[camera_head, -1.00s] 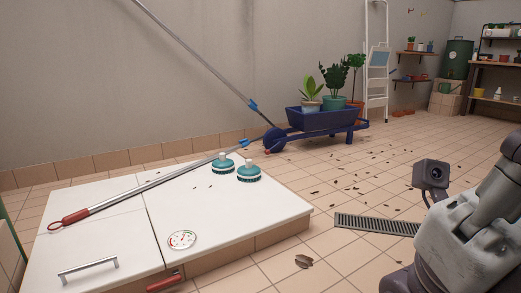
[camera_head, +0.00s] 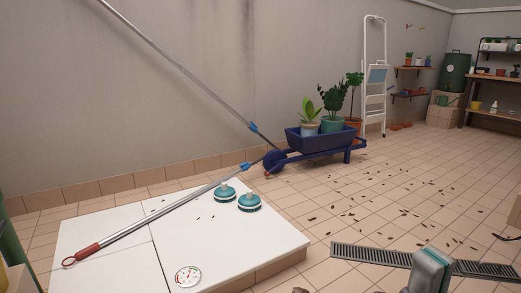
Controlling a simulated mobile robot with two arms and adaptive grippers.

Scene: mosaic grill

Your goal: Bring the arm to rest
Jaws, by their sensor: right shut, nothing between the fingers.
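My right gripper (camera_head: 430,272) shows only as a grey-teal piece at the bottom edge of the head view, right of centre, over the floor drain. It is shut and empty; its fingertips are not clear. It stands apart from the white-topped grill (camera_head: 235,250). My left gripper is not in view.
Two teal brushes (camera_head: 249,203) and a long pole with a red handle (camera_head: 130,231) lie on the grill, beside a round dial (camera_head: 188,277). A blue wheelbarrow (camera_head: 322,143) holds potted plants. A floor drain (camera_head: 362,254) crosses the tiles, which are mostly clear but for scattered leaves.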

